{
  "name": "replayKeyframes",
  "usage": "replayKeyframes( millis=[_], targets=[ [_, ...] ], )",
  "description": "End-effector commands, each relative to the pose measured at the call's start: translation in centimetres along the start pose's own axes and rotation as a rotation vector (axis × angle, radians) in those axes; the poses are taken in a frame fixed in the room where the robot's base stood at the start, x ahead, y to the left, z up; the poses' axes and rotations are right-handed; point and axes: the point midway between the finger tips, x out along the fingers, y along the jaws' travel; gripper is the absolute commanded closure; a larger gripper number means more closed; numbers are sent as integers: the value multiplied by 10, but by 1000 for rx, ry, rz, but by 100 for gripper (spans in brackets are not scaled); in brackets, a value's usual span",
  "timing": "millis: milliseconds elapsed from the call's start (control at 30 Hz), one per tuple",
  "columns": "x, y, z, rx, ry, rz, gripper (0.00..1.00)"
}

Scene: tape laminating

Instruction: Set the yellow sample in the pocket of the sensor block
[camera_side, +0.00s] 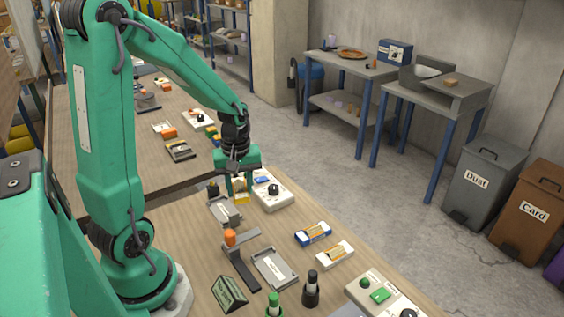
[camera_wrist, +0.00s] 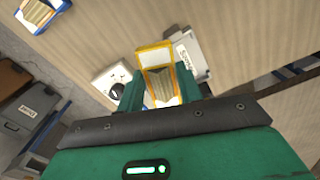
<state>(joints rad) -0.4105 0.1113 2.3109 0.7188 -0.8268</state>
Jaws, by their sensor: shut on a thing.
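The yellow sample (camera_wrist: 159,58) is a flat piece with a yellow rim and a pale, ribbed middle. It is between the green fingers of my gripper (camera_wrist: 159,90), which is shut on it. In the side view the sample (camera_side: 241,197) shows as a small yellow patch below my gripper (camera_side: 240,186). A light grey block with dark lettering, which looks like the sensor block (camera_wrist: 187,57), is just right of the sample in the wrist view. In the side view that block (camera_side: 224,213) lies just below and left of the sample. I cannot see its pocket clearly or tell any contact.
A white unit with a black knob (camera_side: 272,192) stands close on the right of my gripper. An orange-topped clamp (camera_side: 236,243), a grey tray (camera_side: 275,268) and blue and yellow boxes (camera_side: 313,233) are nearer on the bench. Some bare wood lies between them.

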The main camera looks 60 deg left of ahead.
Motion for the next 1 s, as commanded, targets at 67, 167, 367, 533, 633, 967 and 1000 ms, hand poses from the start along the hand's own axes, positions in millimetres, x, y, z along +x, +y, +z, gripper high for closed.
replayKeyframes(
  millis=[67, 167, 367, 533, 633, 967, 1000],
  targets=[
    [2, -13, -9, -97, 0, 0, 87],
    [4, -26, -18, -195, 0, 0, 87],
    [7, -40, -26, -312, 0, 0, 87],
    [7, -44, -28, -337, 0, 0, 87],
    [7, -44, -28, -336, 0, 0, 87],
    [16, -43, -28, -334, -2, -2, 87],
    [17, -43, -28, -334, -1, -2, 87]
  ],
)
